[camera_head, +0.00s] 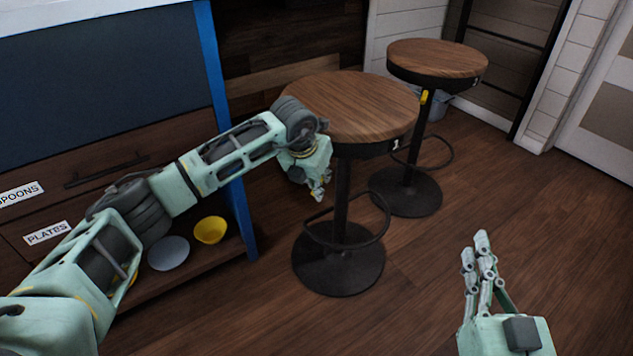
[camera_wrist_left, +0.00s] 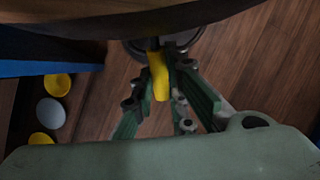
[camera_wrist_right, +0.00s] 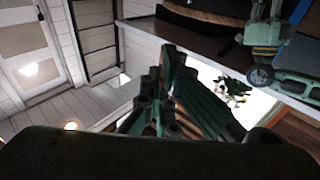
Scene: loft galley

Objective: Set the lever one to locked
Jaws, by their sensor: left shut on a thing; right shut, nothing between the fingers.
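The near bar stool has a round wooden seat (camera_head: 350,105), a black rim marked "1" (camera_head: 395,143) and a black post. My left gripper (camera_head: 319,194) is beneath the left edge of this seat. In the left wrist view its fingers (camera_wrist_left: 160,72) are shut on a yellow lever (camera_wrist_left: 160,83) under the dark seat edge (camera_wrist_left: 110,25). In the head view that lever is hidden. My right gripper (camera_head: 475,245) is shut and empty over the floor at the lower right, and its closed fingers also show in the right wrist view (camera_wrist_right: 168,65).
A second stool (camera_head: 437,60) stands behind, with its own yellow lever (camera_head: 425,97). Wooden floor (camera_head: 420,285) is clear at right.

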